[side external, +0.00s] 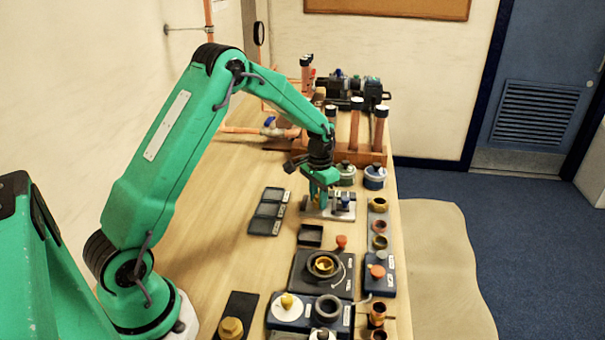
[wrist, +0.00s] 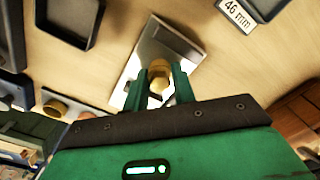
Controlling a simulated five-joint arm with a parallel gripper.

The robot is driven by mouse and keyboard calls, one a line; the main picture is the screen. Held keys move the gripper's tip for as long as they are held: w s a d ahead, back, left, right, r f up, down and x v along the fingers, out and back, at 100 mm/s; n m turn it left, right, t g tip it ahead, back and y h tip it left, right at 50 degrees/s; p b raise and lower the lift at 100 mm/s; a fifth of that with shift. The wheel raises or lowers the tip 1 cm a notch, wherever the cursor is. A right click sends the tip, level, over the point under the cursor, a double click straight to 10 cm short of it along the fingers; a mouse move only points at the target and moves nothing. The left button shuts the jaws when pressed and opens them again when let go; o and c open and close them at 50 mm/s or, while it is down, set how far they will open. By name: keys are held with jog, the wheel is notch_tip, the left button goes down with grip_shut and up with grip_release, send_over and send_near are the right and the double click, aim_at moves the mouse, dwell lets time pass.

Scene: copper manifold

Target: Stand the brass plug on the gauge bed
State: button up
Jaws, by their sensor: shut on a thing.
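My gripper (side external: 321,200) points down over the silver gauge bed (side external: 343,212) at the middle of the bench. In the wrist view my gripper (wrist: 159,80) is shut on the brass plug (wrist: 159,70), whose round top shows between the two green fingers. The gauge bed (wrist: 178,48) lies beneath the plug, with a raised grey end at the far side. The plug's lower end is hidden, so I cannot tell whether it touches the bed. In the side view the fingers largely hide the plug.
Dark labelled trays (side external: 268,211) lie left of the bed, and a small black tray (side external: 310,235) in front. Capped jars (side external: 374,178) stand behind it, near a wooden rack of copper pipes (side external: 380,130). A row of rings and fittings (side external: 379,226) lines the right edge.

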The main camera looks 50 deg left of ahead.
jog(key=shift+f, duration=0.1)
jog(key=o, duration=0.7)
notch_tip(320, 180, up, 12)
jog(key=shift+r, duration=0.2)
dwell(0.7)
